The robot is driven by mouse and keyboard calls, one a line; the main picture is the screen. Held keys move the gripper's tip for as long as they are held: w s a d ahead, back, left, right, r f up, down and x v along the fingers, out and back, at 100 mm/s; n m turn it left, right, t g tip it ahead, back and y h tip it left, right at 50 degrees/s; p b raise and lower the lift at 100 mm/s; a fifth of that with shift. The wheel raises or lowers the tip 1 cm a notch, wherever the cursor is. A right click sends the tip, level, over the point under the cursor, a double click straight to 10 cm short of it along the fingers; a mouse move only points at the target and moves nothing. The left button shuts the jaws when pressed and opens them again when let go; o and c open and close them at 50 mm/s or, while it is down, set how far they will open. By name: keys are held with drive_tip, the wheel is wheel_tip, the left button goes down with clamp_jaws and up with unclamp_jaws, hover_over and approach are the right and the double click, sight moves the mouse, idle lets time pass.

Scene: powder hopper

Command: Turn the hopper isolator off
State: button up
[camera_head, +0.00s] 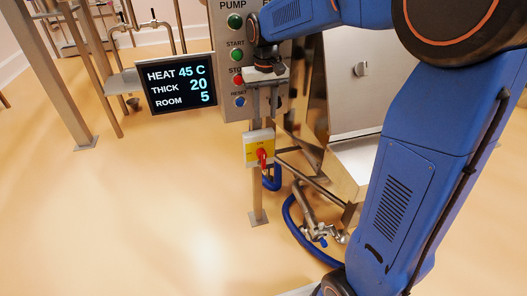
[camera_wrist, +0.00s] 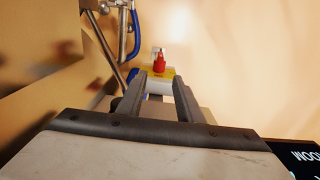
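The hopper isolator (camera_head: 251,155) is a yellow-faced switch box on a steel post below the button panel. Its red handle (camera_head: 262,158) looks roughly vertical, and small lettering that seems to read ON sits above it. In the wrist view the red handle (camera_wrist: 159,62) stands out from the yellow plate (camera_wrist: 149,71), beyond the fingertips. My gripper (camera_head: 264,110) points down just above the isolator in the head view. Its fingers are spread with nothing between them, as my gripper (camera_wrist: 161,82) also shows in the wrist view. I see no contact with the handle.
The button panel (camera_head: 227,53) rises behind my wrist. A display (camera_head: 181,86) reading HEAT 45 C, THICK 20, ROOM 5 hangs to its left. The steel hopper (camera_head: 345,85) stands to the right. A blue hose (camera_head: 295,229) and pipe fittings lie below right. Floor at left is clear.

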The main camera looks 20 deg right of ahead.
approach(264, 153)
wheel_tip(264, 153, down, 9)
drive_tip(key=shift+f, duration=0.1)
idle(0.7)
drive_tip(key=shift+a, duration=0.1)
drive_tip(key=c, duration=0.7)
